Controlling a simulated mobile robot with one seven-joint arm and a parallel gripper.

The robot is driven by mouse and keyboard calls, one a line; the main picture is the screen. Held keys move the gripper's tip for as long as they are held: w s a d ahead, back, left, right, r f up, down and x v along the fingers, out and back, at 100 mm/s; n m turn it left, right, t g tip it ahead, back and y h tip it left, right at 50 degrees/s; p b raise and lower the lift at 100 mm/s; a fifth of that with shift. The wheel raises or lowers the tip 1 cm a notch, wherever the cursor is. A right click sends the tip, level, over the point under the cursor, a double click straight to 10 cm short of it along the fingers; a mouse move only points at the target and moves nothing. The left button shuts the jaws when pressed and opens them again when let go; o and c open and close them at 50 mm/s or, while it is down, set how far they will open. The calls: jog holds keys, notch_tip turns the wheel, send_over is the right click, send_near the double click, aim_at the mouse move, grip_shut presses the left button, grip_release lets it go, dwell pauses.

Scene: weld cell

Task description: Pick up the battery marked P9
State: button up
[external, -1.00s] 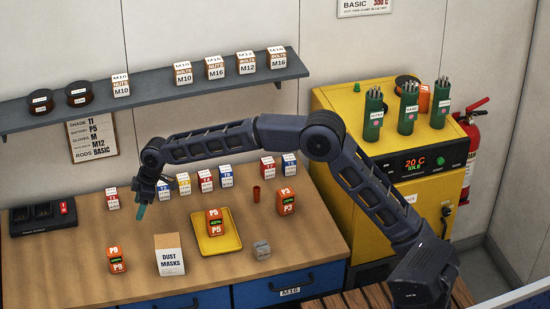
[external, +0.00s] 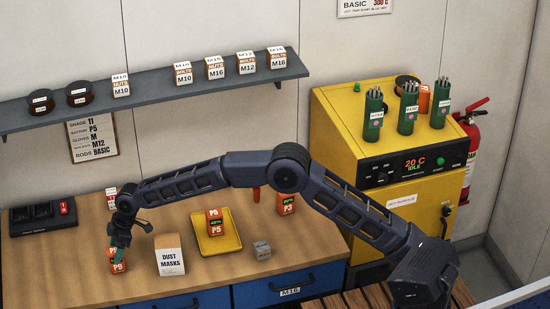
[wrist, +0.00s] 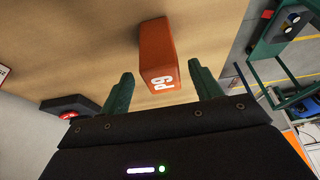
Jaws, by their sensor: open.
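The orange battery marked P9 (external: 118,267) stands on the workbench at the front left in the external view, partly hidden by my gripper. My gripper (external: 122,246) is open and empty, directly above and at the battery. In the wrist view my gripper (wrist: 160,88) shows gaps on both sides of the battery.
A white dust masks box (external: 169,255) stands just right of P9. Batteries marked P5 (external: 215,228) on a yellow tray (external: 233,238) and P3 (external: 286,205) stand further right. A black charger (external: 42,216) sits at the back left.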

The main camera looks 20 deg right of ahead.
jog(key=x, duration=0.5)
jog(key=shift+s+d+f, duration=0.1)
jog(key=c, duration=1)
jog(key=shift+c, duration=1.4)
jog(key=shift+r, duration=0.2)
